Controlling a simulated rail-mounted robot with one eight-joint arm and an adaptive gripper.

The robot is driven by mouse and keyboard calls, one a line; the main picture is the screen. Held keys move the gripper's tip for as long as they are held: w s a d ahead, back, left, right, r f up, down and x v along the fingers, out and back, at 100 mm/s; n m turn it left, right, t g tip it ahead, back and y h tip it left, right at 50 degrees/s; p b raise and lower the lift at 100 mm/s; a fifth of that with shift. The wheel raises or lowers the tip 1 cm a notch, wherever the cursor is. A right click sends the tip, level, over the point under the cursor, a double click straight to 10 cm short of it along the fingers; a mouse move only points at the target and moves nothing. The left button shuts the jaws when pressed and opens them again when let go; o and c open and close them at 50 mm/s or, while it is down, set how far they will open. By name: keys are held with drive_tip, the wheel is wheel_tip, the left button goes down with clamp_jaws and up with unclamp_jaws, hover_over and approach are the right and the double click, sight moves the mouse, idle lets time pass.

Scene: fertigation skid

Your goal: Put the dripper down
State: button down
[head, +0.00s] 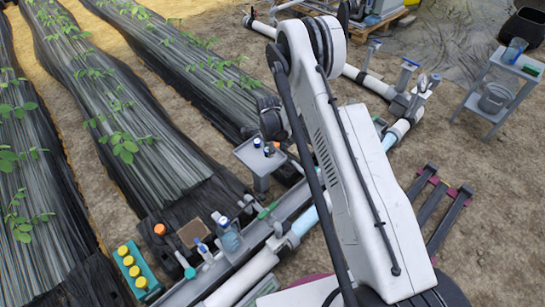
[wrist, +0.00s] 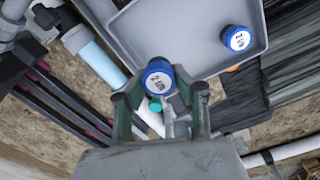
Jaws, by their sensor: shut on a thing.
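A blue-capped dripper (wrist: 158,78) marked "2 l/h" sits between the two fingers of my gripper (wrist: 160,94) in the wrist view. The gripper is shut on it, and its lower body is partly hidden by the fingers. A second dripper (wrist: 237,39) with the same cap stands on the grey tray (wrist: 185,35), apart from the fingers. The held dripper shows near the tray's rim; its height over the tray is hard to tell. In the head view my gripper is small and dark beside the tray (head: 260,170), partly hidden by my arm.
White pipes (head: 365,78) run behind my arm. Plant rows fill the left.

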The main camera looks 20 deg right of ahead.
sight(274, 158)
drive_tip(key=w+d+f, duration=0.1)
drive_tip(key=w+d+f+b, duration=0.1)
drive_tip(key=d, duration=0.1)
drive_tip(key=shift+w+f, duration=0.1)
drive_tip(key=shift+f, duration=0.05)
drive_tip(key=shift+f+b, duration=0.8)
drive_tip(key=shift+f, duration=1.15)
drive_tip(key=shift+a+f, duration=0.1)
drive_tip(key=shift+f, duration=0.05)
drive_tip(key=c, duration=1.4)
unclamp_jaws()
